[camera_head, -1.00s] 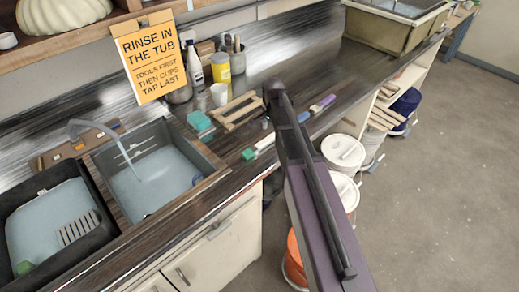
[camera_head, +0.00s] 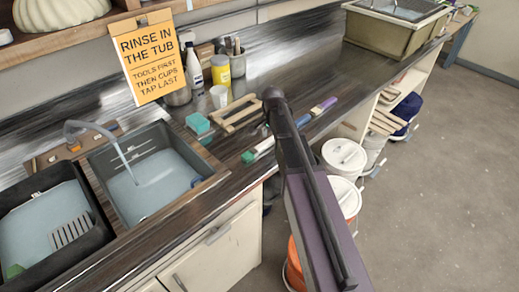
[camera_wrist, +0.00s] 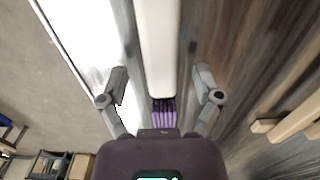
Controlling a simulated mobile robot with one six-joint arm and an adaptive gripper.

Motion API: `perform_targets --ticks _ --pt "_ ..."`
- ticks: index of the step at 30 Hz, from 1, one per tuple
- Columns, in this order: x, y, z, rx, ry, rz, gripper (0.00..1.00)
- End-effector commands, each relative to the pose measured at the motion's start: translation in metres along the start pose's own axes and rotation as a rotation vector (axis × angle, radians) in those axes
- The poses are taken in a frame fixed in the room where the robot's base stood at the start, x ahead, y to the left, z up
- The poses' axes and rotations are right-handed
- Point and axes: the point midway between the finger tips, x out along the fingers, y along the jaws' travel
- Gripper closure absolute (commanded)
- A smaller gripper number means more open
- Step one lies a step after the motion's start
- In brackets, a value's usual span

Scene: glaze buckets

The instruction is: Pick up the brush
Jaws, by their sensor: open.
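In the wrist view, a brush with a broad cream-white handle (camera_wrist: 162,45) and purple bristles (camera_wrist: 163,110) lies lengthwise between the fingers of my gripper (camera_wrist: 160,88). The fingers are spread, with a gap on each side of the brush, and hold nothing. The near end of the bristles is hidden by my gripper body. In the head view, a purple-ended tool (camera_head: 323,104) and a green-ended tool with a pale part (camera_head: 264,146) lie near the counter's front edge.
A wooden rack (camera_head: 236,114), teal sponge (camera_head: 197,122), white cup (camera_head: 219,97) and yellow can (camera_head: 221,70) stand behind. A water-filled sink (camera_head: 150,187) is at left. Lidded white buckets (camera_head: 343,155) stand below the counter edge.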

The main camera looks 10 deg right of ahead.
Motion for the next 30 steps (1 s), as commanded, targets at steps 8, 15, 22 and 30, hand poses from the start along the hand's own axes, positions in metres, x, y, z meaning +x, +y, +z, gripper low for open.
perform_targets --ticks 8,15,22,30 --pt "0.0000 0.0001 -0.0002 0.000 0.000 0.000 0.59" --pt "0.0000 0.0002 -0.0003 0.000 0.000 0.000 1.00" --pt "-0.0003 0.0003 -0.0004 0.001 0.000 0.000 1.00" --pt "-0.0078 0.0003 -0.0005 0.001 0.000 0.000 1.00"
